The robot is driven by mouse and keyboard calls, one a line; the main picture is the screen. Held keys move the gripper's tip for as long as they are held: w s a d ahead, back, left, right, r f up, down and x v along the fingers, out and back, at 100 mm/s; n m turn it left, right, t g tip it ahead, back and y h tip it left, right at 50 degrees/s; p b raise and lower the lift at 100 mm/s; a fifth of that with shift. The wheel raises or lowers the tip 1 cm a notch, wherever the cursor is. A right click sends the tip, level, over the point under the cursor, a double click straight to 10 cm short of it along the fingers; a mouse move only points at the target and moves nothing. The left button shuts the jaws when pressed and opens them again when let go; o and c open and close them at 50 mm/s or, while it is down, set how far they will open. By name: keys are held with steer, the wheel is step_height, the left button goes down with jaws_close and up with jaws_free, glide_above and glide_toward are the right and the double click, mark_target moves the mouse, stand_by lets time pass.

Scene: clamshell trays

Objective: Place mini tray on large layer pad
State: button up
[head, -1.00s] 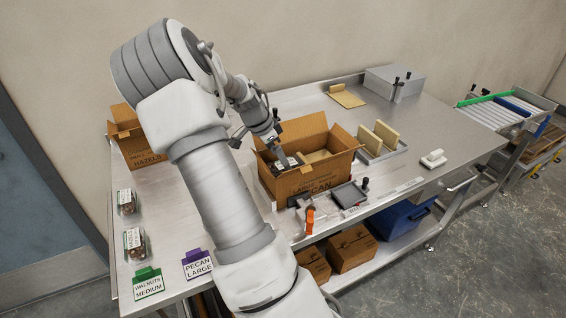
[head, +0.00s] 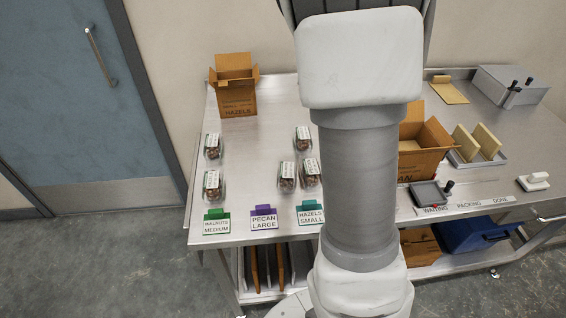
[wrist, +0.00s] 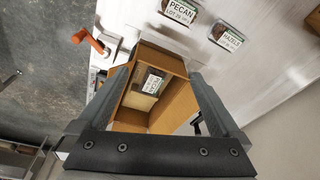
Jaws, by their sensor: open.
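The large pecan carton (head: 424,145) stands open, partly hidden behind my arm in the head view. In the wrist view the carton (wrist: 178,62) holds one labelled clear mini tray (wrist: 153,83). The tray sits beside a pale layer pad surface (wrist: 140,101) inside; I cannot tell whether it rests on it. Other mini trays stand on the table, two at the left (head: 212,185) and several near the middle (head: 287,177). My gripper (wrist: 162,76) is open and empty above the carton; my arm hides it in the head view.
Tan pads (head: 487,141) stand in a rack right of the carton, and a flat pad (head: 449,91) lies behind. A hazels carton (head: 235,95) is at the back left. Sign cards (head: 264,219) line the front edge. A grey scale-like tray (head: 428,194) sits before the pecan carton.

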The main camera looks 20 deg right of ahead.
steer(key=s+a+r+n+t+y, duration=0.1)
steer(key=s+a+r+n, duration=0.3)
steer(key=s+a+n, duration=0.4)
steer(key=s+a+r+n+t+y, duration=0.1)
steer(key=s+a+r+n+t, duration=0.3)
steer(key=s+a+n, duration=0.5)
steer(key=a, duration=0.6)
steer(key=shift+r+n, duration=0.3)
steer(key=shift+s+a, duration=0.1)
